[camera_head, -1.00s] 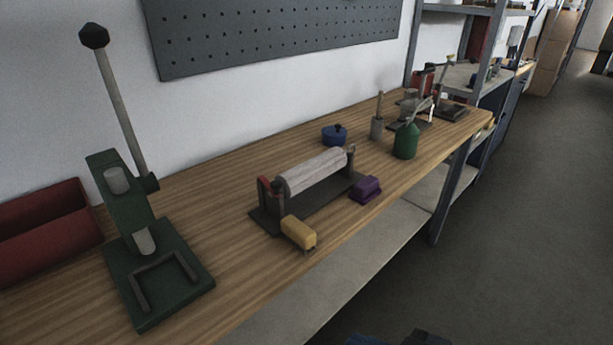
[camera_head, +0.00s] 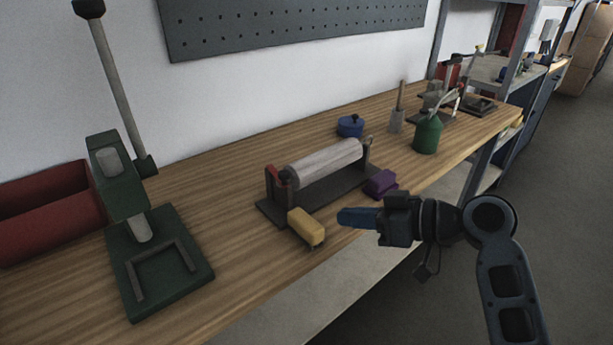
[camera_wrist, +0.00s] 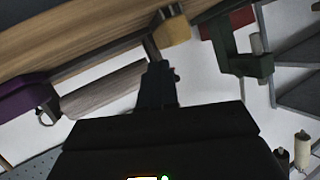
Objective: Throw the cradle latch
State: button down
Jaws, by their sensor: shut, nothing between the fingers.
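The cradle (camera_head: 335,198) is a dark stand on the bench, holding a pale grey roller (camera_head: 325,163) lying lengthwise. A small red piece (camera_head: 271,172), which looks like the latch, sits on the upright at the roller's left end. I cannot tell its exact position. My gripper (camera_head: 345,217) is shut and empty, its blue fingers pointing left. It is in front of the cradle, right of the yellow block, and appears apart from both. In the wrist view, the shut fingers (camera_wrist: 157,85) show in front of the roller (camera_wrist: 105,90), and the latch is not clear.
A yellow block (camera_head: 306,228) and a purple block (camera_head: 381,184) lie close to the cradle. A green lever press (camera_head: 160,265) and red bin (camera_head: 45,225) stand left. A blue pot (camera_head: 350,127) and green bottle (camera_head: 427,136) stand behind and right. Bare bench lies between press and cradle.

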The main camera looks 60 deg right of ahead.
jog(key=s+d+r+n+y, duration=0.2)
jog(key=d+r+n+y, duration=0.15)
jog(key=r, duration=0.35)
jog(key=n+p, duration=0.2)
send_near(289, 175)
jog(key=shift+m+t+h, duration=0.25)
jog(key=shift+t, duration=0.15)
jog(key=x, duration=0.7)
jog(key=shift+s+a+f, duration=0.1)
jog(key=shift+s+f, duration=0.05)
jog(key=shift+f, duration=0.05)
jog(key=shift+b, duration=0.3)
